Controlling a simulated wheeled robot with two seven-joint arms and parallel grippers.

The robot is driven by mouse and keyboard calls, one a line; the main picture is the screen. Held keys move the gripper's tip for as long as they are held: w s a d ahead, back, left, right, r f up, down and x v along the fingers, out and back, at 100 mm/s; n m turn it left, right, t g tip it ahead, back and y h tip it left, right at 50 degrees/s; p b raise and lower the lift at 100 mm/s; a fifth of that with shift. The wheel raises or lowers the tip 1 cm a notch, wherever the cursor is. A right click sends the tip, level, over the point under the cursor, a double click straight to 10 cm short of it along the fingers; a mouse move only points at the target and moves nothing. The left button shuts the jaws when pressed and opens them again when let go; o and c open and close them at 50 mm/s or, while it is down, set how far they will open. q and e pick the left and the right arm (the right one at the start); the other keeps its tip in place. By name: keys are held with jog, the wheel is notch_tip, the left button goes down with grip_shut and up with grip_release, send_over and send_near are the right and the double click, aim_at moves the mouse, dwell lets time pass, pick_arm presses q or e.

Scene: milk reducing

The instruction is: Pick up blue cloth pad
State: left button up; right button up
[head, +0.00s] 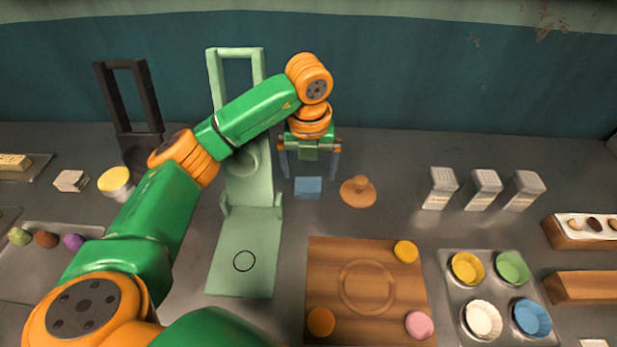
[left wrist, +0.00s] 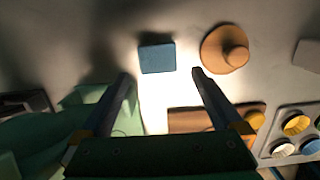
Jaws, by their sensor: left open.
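The blue cloth pad (head: 308,188) is a small blue block lying on the grey counter, just right of the green stand. It also shows in the left wrist view (left wrist: 157,57), lying beyond the fingertips and roughly in line with the gap between them. My left gripper (head: 309,176) is open and empty, pointing down above and behind the pad, with one finger to each side of it. The left wrist view shows both fingers (left wrist: 160,74) spread wide and apart from the pad. My right gripper is not in view.
A round wooden lid with a knob (head: 359,191) lies close to the pad's right. The green stand (head: 240,264) is close on its left. A wooden board (head: 343,322) with coloured discs lies in front. Shakers (head: 439,188) and a muffin tray (head: 490,291) are at the right.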

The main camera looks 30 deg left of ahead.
aim_at(308, 183)
pick_arm(q)
jog(key=f, duration=0.1)
jog(key=f+p, duration=0.1)
jog(key=f, duration=0.1)
jog(key=w+a+f, duration=0.1)
jog(key=f, duration=0.1)
jog(key=shift+f, duration=0.15)
jog(key=shift+s+d, duration=0.1)
jog(key=c, duration=1.2)
jog(key=shift+r, duration=0.6)
jog(key=shift+c, duration=0.2)
jog(key=shift+r+b, duration=0.85)
jog(key=s+d+r, duration=0.2)
jog(key=s+r, duration=0.3)
jog(key=s, duration=0.1)
jog(key=s+d+r, duration=0.2)
jog(key=s+r, duration=0.3)
jog(key=s, duration=0.2)
jog(key=shift+d+r, duration=0.15)
jog(key=shift+d, duration=0.2)
jog(key=shift+s, duration=0.1)
